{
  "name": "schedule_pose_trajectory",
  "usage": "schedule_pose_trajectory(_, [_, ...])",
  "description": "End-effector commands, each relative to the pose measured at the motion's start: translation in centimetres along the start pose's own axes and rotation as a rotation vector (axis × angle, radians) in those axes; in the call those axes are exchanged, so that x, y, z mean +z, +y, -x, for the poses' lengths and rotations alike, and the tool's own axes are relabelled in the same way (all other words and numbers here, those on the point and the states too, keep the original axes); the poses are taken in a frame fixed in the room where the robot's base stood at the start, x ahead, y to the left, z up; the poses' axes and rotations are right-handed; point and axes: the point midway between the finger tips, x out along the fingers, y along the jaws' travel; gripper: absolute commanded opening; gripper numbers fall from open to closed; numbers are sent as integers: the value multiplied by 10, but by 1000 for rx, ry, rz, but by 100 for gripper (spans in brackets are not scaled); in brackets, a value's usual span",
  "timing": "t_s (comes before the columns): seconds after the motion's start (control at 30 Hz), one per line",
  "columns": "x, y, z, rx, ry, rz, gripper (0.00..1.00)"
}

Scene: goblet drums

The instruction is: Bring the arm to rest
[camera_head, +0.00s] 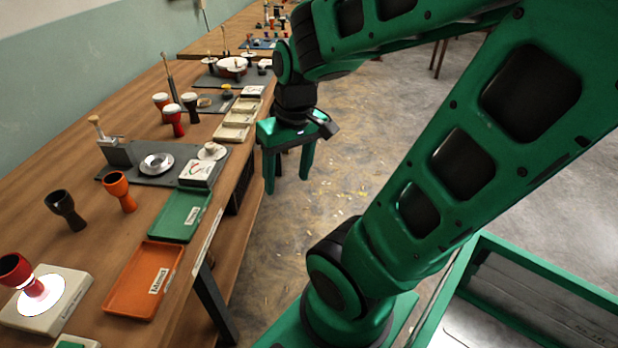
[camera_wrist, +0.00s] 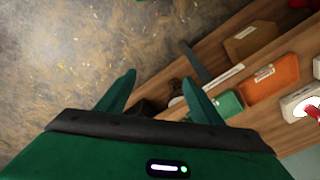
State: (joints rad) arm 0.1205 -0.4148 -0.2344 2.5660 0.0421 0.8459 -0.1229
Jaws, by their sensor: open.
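My gripper (camera_head: 287,172) hangs from my green arm beside the long wooden bench, over the floor, with its two green fingers pointing down. In the wrist view its fingers (camera_wrist: 160,92) stand apart with nothing between them. The floor and the bench's front edge lie beyond them. My gripper touches nothing in either view.
The wooden bench (camera_head: 85,268) runs along the left. It bears an orange tray (camera_head: 146,282), a green tray (camera_head: 180,214), a red drum on a white stand (camera_head: 60,308), an orange drum (camera_head: 119,190) and a black drum (camera_head: 66,208). The floor (camera_head: 340,150) right of my gripper is clear.

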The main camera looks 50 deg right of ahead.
Motion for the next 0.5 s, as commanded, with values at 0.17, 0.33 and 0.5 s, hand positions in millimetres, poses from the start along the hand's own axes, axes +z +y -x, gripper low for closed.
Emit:
schedule_pose_trajectory(0.17, [50,35,22,52,-99,-250,60])
schedule_pose_trajectory(0.33, [64,38,26,63,-127,-310,60])
schedule_pose_trajectory(0.5, [64,38,26,63,-127,-307,60])
